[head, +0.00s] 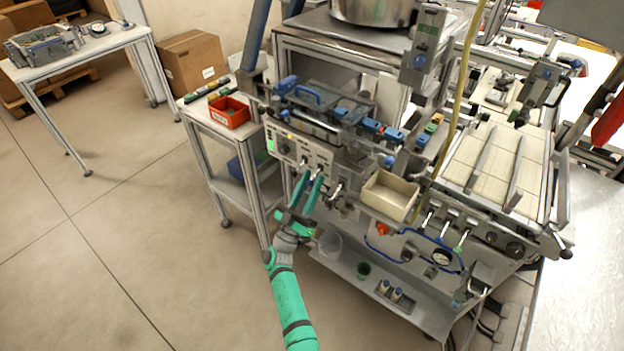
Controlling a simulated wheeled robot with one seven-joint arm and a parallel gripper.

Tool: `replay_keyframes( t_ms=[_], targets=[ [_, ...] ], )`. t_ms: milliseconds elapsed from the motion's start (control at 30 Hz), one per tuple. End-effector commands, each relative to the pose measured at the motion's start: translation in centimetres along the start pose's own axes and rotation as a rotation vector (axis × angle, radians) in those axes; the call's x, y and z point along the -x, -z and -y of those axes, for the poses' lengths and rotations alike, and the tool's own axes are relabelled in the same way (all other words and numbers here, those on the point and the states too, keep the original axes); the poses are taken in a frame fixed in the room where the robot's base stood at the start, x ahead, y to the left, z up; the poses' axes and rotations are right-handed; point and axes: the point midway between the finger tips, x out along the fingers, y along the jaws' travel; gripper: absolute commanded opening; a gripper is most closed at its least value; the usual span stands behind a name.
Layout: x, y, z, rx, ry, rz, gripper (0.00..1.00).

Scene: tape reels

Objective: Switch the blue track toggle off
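A grey control panel (298,150) is on the front of the machine, with a lit green display (271,144) at its left end. Small metal toggle levers show along its lower part, one at the left (303,161) and one at the right (337,189). Their colour marks are too small to read, so I cannot tell which is the blue track toggle or its position. My gripper (311,178) is just in front of the panel, below the levers. Its two green fingers are apart with a gap between them, and I see nothing held. The fingertips hide part of the panel.
A cream bin (389,195) juts out right of the panel. A red bin (229,112) stands on a small side table at left. Blue-handled parts (310,95) sit above the panel. A lower shelf (400,300) holds small cups. The floor at left is clear.

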Motion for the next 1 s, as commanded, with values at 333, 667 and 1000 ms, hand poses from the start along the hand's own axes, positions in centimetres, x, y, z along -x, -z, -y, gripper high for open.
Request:
replay_keyframes(
  t_ms=[333,667,1000],
  targets=[
    [6.5,-0.1,0.0,0.001,0.002,0.002,0.32],
    [9.4,0.0,0.0,-0.001,0.001,0.0,0.32],
    [9.5,0.0,0.0,0.0,0.0,0.0,0.32]
  ],
)
